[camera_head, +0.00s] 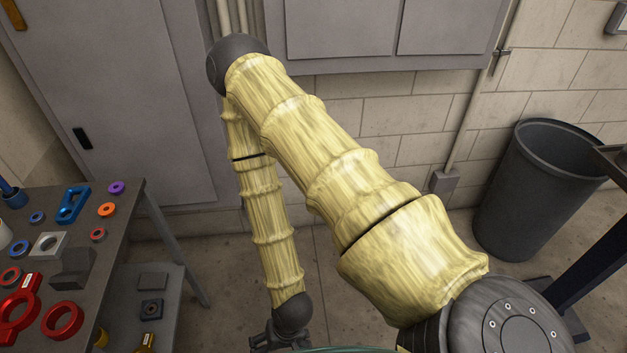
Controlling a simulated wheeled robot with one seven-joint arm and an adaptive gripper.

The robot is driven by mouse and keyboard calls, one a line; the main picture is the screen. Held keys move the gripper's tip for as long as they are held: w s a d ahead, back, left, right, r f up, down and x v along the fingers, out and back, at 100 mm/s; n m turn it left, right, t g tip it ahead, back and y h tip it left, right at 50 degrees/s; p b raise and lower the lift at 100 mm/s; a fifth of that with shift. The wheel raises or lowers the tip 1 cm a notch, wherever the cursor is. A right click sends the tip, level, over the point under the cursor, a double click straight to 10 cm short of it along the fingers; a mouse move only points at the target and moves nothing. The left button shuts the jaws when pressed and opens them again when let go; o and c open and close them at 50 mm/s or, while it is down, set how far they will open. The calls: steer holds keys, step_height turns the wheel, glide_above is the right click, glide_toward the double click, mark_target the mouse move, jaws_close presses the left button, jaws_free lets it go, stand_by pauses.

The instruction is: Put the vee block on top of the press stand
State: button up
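A dark grey block with an angled notched shape, which looks like the vee block (75,267), sits on the workbench at the left, among metal parts. My gripper (275,340) is at the bottom edge, to the right of the bench and apart from the block. Its fingers are mostly cut off by the frame edge, so I cannot tell whether it is open or holds anything. A dark upright post with a flat top at the right edge (597,268) may be the press stand; it is only partly in view.
The workbench (125,215) holds several rings, a blue link (73,204), a light square plate (48,244) and red clamp parts (20,308). A lower shelf (165,280) carries small parts. A dark bin (535,185) stands by the wall. Open floor lies between bench and post.

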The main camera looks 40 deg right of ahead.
steer(key=s+d+f+n+h, duration=0.1)
steer(key=s+d+n+h, duration=0.1)
steer(key=s+d+n, duration=0.3)
steer(key=d, duration=0.3)
steer(key=shift+f+g, duration=0.15)
steer(key=shift+g, duration=0.25)
